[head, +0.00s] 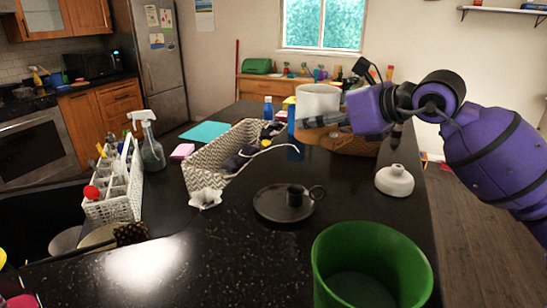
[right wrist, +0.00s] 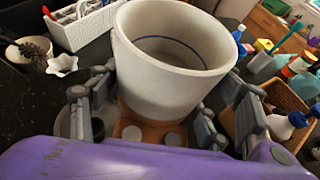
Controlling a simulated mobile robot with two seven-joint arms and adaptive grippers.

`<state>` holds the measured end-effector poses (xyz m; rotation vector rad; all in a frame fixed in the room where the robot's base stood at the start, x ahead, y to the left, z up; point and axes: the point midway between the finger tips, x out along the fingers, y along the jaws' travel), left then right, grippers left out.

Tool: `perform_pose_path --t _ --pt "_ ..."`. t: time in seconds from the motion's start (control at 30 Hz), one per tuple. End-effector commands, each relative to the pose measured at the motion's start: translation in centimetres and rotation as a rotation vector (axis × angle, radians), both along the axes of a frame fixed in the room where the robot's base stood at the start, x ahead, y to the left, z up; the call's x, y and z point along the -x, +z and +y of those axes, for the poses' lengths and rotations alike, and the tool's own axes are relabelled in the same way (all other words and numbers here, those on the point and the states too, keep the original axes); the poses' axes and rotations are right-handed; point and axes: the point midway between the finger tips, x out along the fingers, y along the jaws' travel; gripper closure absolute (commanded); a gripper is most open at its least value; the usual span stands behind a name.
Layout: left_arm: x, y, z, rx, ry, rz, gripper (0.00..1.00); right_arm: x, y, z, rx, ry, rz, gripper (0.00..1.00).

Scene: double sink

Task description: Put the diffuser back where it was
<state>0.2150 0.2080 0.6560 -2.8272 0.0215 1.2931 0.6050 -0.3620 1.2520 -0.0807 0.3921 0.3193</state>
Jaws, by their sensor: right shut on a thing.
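My right gripper (head: 325,119) reaches in from the right and is shut on a white, open-topped round pot (head: 318,99), held upright above the counter. In the right wrist view the pot (right wrist: 175,60) sits between the fingers (right wrist: 165,110); a thin blue line rings its inside. A squat white bottle with a narrow neck (head: 394,181) stands upright on the counter below my right arm. It looks like a diffuser, but I cannot tell which thing is the diffuser. My left gripper is not in view.
A dark candle holder (head: 272,206) and a green bin (head: 330,258) stand in front. A woven basket (head: 203,173) with items, a white caddy (head: 127,187) and a spray bottle (head: 151,150) are left. Bare counter lies between the candle holder and the white bottle.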

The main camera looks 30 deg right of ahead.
Motion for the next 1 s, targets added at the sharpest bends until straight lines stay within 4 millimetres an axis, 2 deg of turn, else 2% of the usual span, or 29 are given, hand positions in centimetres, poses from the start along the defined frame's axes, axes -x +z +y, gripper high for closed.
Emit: perform_pose_path --t 0.17,0.37,0.47,0.6,0.73,1.0 --pt "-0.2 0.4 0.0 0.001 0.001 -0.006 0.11 -2.2 -0.6 0.2 -0.002 0.000 -0.005 0.72" --pt "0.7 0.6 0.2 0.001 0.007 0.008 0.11 -7.0 -2.5 0.5 -0.005 0.000 -0.008 0.72" --pt "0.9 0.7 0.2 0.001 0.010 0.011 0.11 -9.4 -3.6 0.8 -0.006 0.000 -0.008 0.72" --pt "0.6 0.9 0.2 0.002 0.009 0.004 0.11 -11.4 -6.6 0.8 -0.005 -0.001 -0.003 0.72" --pt "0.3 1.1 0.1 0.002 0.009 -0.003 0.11 -12.6 -8.1 0.9 -0.003 0.001 -0.005 0.72" --pt "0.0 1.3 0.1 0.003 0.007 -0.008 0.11 -13.9 -9.8 1.0 -0.002 0.000 -0.003 0.72"
